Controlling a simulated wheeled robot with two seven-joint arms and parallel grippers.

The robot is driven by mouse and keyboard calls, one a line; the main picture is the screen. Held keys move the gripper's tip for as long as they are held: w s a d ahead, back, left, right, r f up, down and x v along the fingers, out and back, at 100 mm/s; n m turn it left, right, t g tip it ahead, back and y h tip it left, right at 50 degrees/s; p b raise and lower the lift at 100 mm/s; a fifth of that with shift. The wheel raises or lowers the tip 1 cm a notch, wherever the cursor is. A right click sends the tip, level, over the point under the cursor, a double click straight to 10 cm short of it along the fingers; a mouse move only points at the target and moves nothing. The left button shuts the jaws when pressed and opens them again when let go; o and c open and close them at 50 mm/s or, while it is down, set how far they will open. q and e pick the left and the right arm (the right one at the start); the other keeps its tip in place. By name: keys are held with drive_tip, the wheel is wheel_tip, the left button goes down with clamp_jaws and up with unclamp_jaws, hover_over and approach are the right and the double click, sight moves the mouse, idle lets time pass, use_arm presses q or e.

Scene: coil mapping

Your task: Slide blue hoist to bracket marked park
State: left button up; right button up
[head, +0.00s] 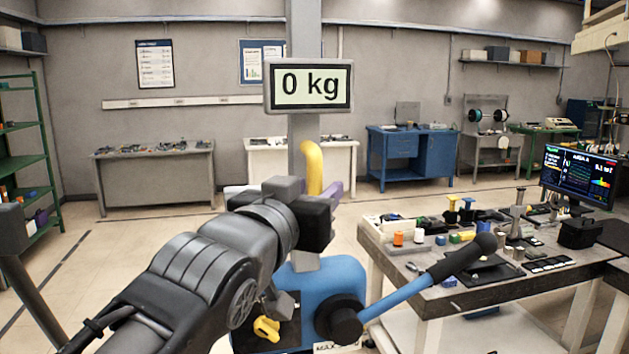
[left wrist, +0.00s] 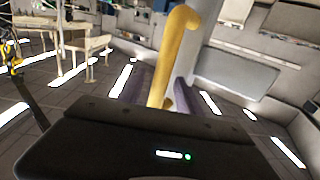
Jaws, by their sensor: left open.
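The blue hoist (head: 345,280) is mounted on a grey upright post. A blue lever with a dark grip (head: 465,258) sticks out to its right. A yellow curved handle (head: 312,160) rises in front of the post; it also shows in the left wrist view (left wrist: 176,50). My left gripper (head: 318,192) is open at this handle. In the left wrist view its two purple fingers (left wrist: 160,92) stand either side of the handle's lower part; contact cannot be told. My left arm hides part of the hoist. No bracket marked park is readable. My right gripper is out of view.
A display (head: 308,86) on the post reads 0 kg. A cluttered workbench (head: 440,300) with a monitor (head: 579,176) stands close on the right. A small yellow part (head: 267,328) shows low by the hoist. Open floor lies to the left.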

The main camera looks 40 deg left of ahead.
use_arm(q)
drive_tip(key=shift+w, duration=0.25)
clamp_jaws()
idle(0.3)
idle(0.9)
